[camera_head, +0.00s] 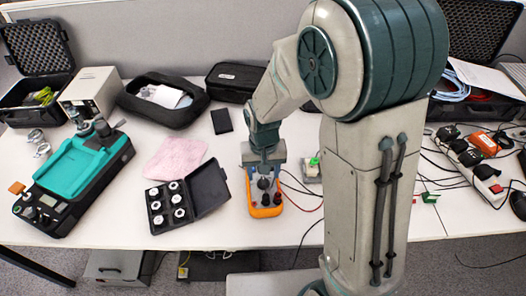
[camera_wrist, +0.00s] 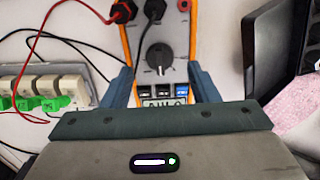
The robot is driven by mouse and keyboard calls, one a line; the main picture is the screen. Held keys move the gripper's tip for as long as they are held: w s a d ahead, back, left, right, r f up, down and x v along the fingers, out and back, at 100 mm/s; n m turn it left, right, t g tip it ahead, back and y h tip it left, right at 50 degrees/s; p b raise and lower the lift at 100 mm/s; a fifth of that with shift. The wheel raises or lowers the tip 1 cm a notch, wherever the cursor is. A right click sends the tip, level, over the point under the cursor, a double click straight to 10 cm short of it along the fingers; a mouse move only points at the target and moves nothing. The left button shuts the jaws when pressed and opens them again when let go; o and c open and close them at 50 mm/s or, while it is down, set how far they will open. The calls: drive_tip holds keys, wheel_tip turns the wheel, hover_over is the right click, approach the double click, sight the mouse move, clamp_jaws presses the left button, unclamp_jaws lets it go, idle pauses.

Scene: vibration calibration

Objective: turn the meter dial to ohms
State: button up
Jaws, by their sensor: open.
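The orange-edged meter (camera_head: 265,208) lies on the white table below my arm, and my gripper covers part of it in the head view. In the wrist view the meter (camera_wrist: 190,45) shows its grey face with a round black dial (camera_wrist: 160,58). The dial's markings are too small to read. Red and black leads plug into the meter's far end in the wrist view. My gripper (camera_wrist: 165,85) is open, with one finger on each side of the meter's lower part. Nothing is visibly held. I cannot tell whether the fingers touch the meter.
An open black case of weights (camera_head: 178,207) lies left of the meter. A pink cloth (camera_head: 175,158) is behind it. A teal device (camera_head: 75,170) stands at the left. A terminal block with green parts (camera_wrist: 48,90) and loose cables lie close beside the meter. Power strips (camera_head: 470,160) are at the right.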

sight(263, 180)
wheel_tip(263, 180, up, 11)
drive_tip(key=shift+p, duration=0.3)
drive_tip(key=shift+f, duration=0.1)
